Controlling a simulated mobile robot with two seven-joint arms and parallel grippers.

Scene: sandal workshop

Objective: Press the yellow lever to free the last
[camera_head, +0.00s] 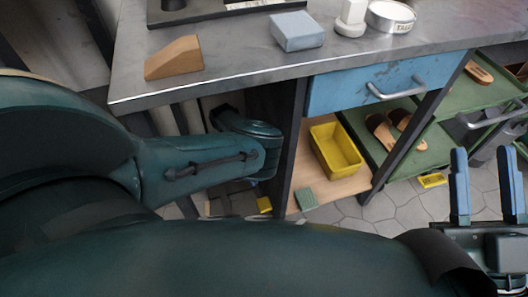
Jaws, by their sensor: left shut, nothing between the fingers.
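I cannot make out a clear yellow lever or a shoe last. A small yellow piece (264,204) shows low under the table, and another yellow piece (432,180) lies near the floor at the right; I cannot tell what either is. My right gripper (484,190), at the right edge, has two blue-padded fingers pointing up with a wide empty gap, in front of the tiled floor. My left arm comes in from the left and bends beside the table's front, and its fingers do not show.
The grey table (235,72) bears a tan wedge (174,58), a blue-grey block (297,31) and a round tin (390,17). Below are a blue drawer (345,88), a yellow bin (335,151) and a green block (306,199). Green shelves (440,108) with brown sandals stand right.

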